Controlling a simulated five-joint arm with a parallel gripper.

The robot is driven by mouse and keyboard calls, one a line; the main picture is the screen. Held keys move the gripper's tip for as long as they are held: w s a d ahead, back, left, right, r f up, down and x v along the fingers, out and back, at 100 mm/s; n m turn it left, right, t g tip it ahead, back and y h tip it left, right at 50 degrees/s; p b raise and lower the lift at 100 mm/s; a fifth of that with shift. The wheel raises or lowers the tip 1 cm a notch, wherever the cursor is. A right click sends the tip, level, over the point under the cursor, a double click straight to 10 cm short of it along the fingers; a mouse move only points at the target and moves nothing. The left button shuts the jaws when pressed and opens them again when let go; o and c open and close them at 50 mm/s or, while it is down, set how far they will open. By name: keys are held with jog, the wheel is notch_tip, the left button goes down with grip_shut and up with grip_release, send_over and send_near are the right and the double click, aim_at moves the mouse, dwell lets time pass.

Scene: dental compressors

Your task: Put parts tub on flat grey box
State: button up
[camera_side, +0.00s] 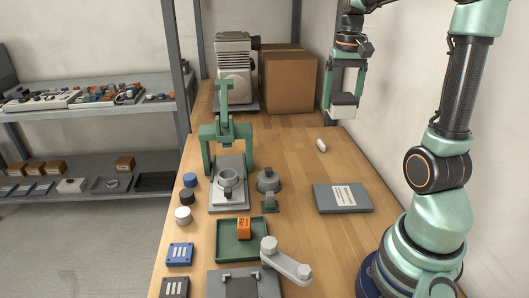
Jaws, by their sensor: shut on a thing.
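My gripper (345,92) hangs at the upper right, fingers pointing down. It is shut on a small pale tub (343,106), which I take for the parts tub. The tub is held up in the air, apart from the table. The flat grey box (328,203), with a white label on top, lies on the table nearer the camera and below the gripper. Nothing stands on the box. The tub's inside is hard to make out.
A small white piece (321,145) lies behind the box. A green press (226,140), a grey round part (268,180) and a green tray (222,252) with an orange block (244,229) stand left. Cardboard boxes (291,82) stand at the back.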

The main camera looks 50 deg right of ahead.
jog(key=s+a+f, duration=0.1)
jog(key=s+a, duration=0.2)
jog(key=s, duration=0.2)
send_over(342, 195)
jog(key=shift+n, duration=0.3)
notch_tip(342, 195, down, 21)
jog(key=shift+r, duration=0.15)
jog(key=o, duration=1.3)
